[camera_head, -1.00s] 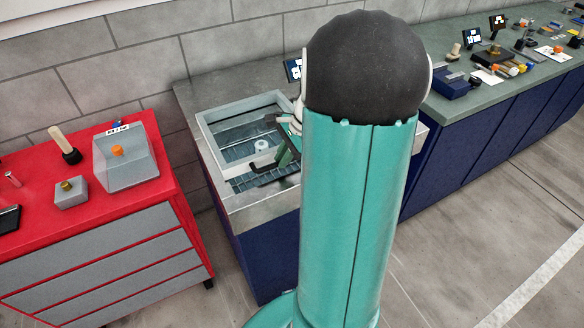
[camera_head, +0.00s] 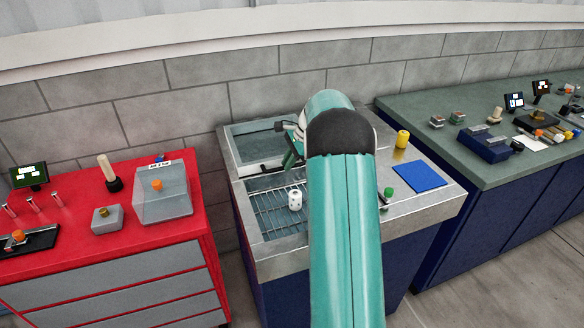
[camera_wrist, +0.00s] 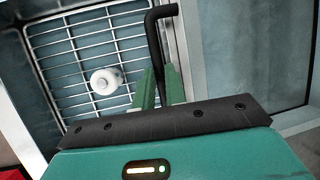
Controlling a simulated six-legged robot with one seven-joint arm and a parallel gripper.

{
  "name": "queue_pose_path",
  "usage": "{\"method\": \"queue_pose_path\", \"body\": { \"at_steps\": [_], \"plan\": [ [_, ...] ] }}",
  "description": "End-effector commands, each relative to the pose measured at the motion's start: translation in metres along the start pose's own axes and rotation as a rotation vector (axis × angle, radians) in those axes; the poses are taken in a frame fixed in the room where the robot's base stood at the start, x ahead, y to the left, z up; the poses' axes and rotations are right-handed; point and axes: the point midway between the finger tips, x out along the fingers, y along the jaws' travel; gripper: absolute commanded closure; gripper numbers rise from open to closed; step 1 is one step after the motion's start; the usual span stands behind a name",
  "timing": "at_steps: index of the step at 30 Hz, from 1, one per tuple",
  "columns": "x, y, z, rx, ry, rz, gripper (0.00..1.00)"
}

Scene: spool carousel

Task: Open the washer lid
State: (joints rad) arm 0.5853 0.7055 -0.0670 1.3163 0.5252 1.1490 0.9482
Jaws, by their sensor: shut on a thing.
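The washer (camera_head: 262,264) has a metal rim around a recessed basin. Its glass lid (camera_head: 258,166) has a pale frame and covers the back part of the opening. The front part is uncovered, showing a wire rack (camera_head: 270,208) and a white spool (camera_head: 295,199) on it. In the wrist view the lid's frame (camera_wrist: 186,50) runs to the right of the rack. My gripper (camera_head: 289,142) is at the lid's front edge, partly behind my arm. Its green fingers (camera_wrist: 158,86) are shut on the lid's black bent handle (camera_wrist: 153,34). My arm hides the basin's right side.
A red cabinet (camera_head: 130,280) at the left carries a clear-covered box (camera_head: 163,195). On the washer's right deck are a yellow cylinder (camera_head: 402,139), a green-capped item (camera_head: 388,192) and a blue mat (camera_head: 419,176). A cluttered green-topped counter (camera_head: 450,120) stands right; a block wall is behind.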

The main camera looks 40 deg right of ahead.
Motion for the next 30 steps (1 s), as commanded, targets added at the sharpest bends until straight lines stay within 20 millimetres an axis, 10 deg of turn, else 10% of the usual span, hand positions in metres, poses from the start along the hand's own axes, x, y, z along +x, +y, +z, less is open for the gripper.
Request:
{"method": "queue_pose_path", "body": {
  "at_steps": [11, 15, 30],
  "plan": [
    [0.0, -0.002, 0.0, -0.001, -0.001, -0.002, 1.0],
    [0.0, -0.002, 0.0, -0.001, 0.0, -0.001, 0.66],
    [-0.024, -0.003, -0.001, 0.0, 0.002, -0.004, 0.66]
  ]
}}
